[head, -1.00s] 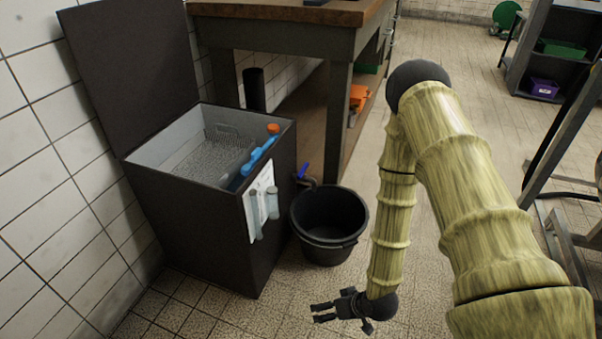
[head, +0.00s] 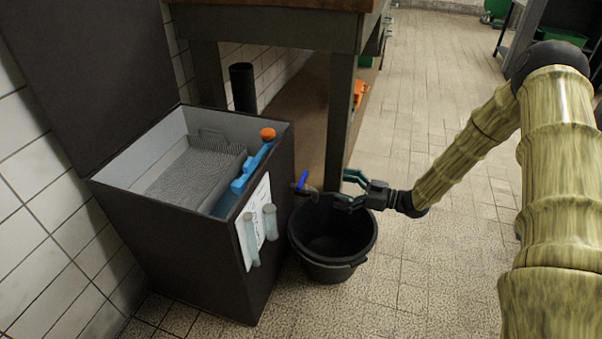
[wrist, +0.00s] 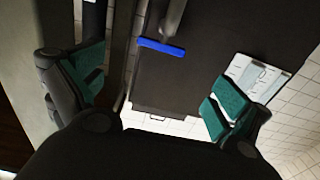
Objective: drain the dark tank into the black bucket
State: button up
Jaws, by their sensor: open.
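The dark tank (head: 180,250) stands at the left in the head view with its lid up. A tap with a blue handle (head: 302,180) sticks out of its right side, above the rim of the black bucket (head: 333,270). The bucket stands on the floor against the tank and looks empty. My gripper (head: 345,190) is open, over the bucket's back right rim, just right of the tap. In the wrist view the blue handle (wrist: 161,47) lies ahead, between the spread fingers (wrist: 155,90), apart from both.
A workbench (head: 270,28) stands behind the tank, its leg (head: 338,120) close behind my gripper. A black pipe (head: 243,88) rises beside the tank. The floor right of the bucket is clear.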

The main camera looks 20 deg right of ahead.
aim_at(305, 179)
jog(key=b+x, duration=0.4)
jog(key=x, duration=0.5)
jog(key=shift+w+a+f, duration=0.15)
jog(key=shift+w+a, duration=0.05)
jog(key=shift+a, duration=0.15)
jog(key=shift+w+a+b, duration=0.35)
jog(key=shift+a+b, duration=0.1)
jog(key=shift+a, duration=0.15)
jog(key=c, duration=1)
